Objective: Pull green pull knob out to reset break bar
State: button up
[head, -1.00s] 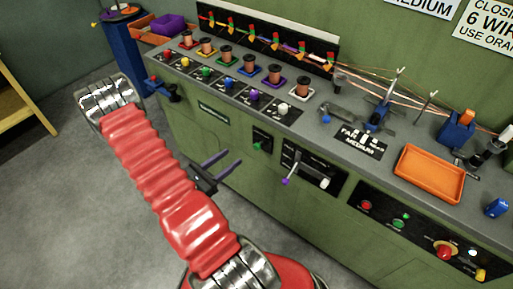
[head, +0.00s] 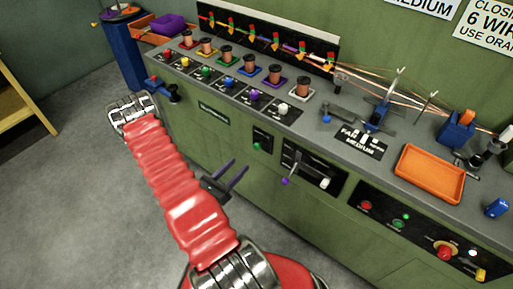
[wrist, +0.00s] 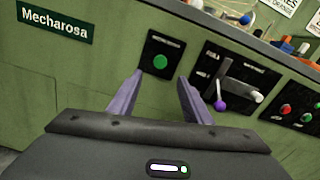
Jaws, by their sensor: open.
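The green pull knob (head: 257,146) sits on a small black plate on the front of the green bench. In the wrist view the knob (wrist: 160,62) lies ahead of my gripper, between the lines of its two fingers. My gripper (head: 236,170) is open and empty, with two purple fingers; in the wrist view (wrist: 155,98) they are spread apart, short of the panel. The knob is clear of both fingers. I cannot make out a break bar.
Right of the knob is a black lever panel (wrist: 240,85) with a purple-tipped lever (wrist: 220,105) and a white-tipped one (wrist: 257,97). Red and green buttons (head: 400,223) sit further right. An orange tray (head: 430,173) and spools stand on the bench.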

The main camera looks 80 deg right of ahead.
aim_at(256, 148)
jog(key=x, duration=1.3)
jog(key=shift+c, duration=0.7)
grip_shut()
